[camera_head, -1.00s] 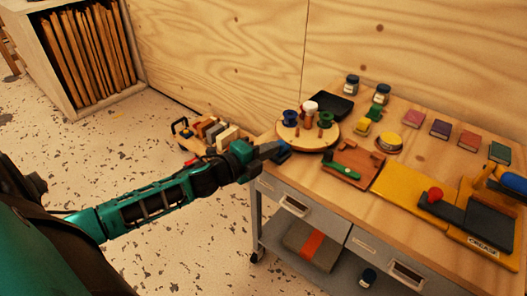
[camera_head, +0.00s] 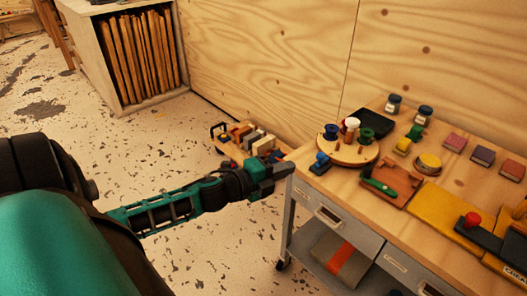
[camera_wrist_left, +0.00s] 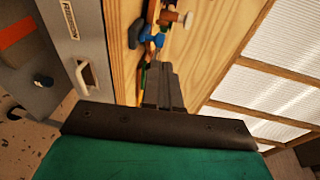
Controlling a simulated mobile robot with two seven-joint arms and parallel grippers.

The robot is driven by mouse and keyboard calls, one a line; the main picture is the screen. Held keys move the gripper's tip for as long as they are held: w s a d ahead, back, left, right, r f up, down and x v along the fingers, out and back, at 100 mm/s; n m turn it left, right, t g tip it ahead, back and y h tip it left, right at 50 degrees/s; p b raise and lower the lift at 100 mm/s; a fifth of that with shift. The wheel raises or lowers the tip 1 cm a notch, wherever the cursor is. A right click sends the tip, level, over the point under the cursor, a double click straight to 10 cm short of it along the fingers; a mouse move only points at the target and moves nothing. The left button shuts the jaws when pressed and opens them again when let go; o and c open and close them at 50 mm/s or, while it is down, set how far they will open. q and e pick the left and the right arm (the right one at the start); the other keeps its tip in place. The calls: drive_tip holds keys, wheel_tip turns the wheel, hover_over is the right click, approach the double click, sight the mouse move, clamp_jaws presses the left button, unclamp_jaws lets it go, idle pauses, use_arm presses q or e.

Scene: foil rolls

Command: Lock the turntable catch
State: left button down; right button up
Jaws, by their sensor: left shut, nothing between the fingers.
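The round wooden turntable (camera_head: 350,158) sits at the left corner of the workbench and carries blue, white and green spools. A blue catch (camera_head: 320,163) is at its near-left edge; whether it is locked I cannot tell. My left gripper (camera_head: 289,168) is shut and empty, left of the catch with a gap between them. In the left wrist view the closed fingers (camera_wrist_left: 163,85) point toward a blue part (camera_wrist_left: 150,38), probably the catch, with pegs behind it. My right gripper is out of view.
A brown board with a green handle (camera_head: 379,187) lies right of the turntable. A black tray (camera_head: 367,123) stands behind it. Jars, small blocks and a yellow station (camera_head: 440,215) fill the bench.

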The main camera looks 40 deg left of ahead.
use_arm(q)
drive_tip(key=v, duration=0.5)
drive_tip(key=shift+s+r+p, duration=0.1)
drive_tip(key=shift+s+p, duration=0.15)
drive_tip(key=shift+p, duration=0.1)
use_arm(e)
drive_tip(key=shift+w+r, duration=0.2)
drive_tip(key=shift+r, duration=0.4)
use_arm(q)
drive_tip(key=s+d+f+n+g+y+p, duration=0.1)
drive_tip(key=s+d+n+p, duration=0.3)
drive_tip(key=d+n, duration=0.4)
drive_tip(key=s+d+f+n+g+p, duration=0.3)
drive_tip(key=s+d+n+g+p, duration=0.1)
drive_tip(key=d+n, duration=0.4)
drive_tip(key=shift+s+d+f+n+y+p, duration=0.4)
drive_tip(key=shift+s+n+p, duration=0.1)
drive_tip(key=shift+s+n, duration=0.55)
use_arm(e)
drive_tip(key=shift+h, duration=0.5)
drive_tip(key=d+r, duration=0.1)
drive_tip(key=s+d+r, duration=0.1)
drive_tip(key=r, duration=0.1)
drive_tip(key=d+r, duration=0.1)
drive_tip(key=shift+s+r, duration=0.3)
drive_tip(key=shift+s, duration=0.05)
use_arm(q)
drive_tip(key=shift+w+a, duration=0.1)
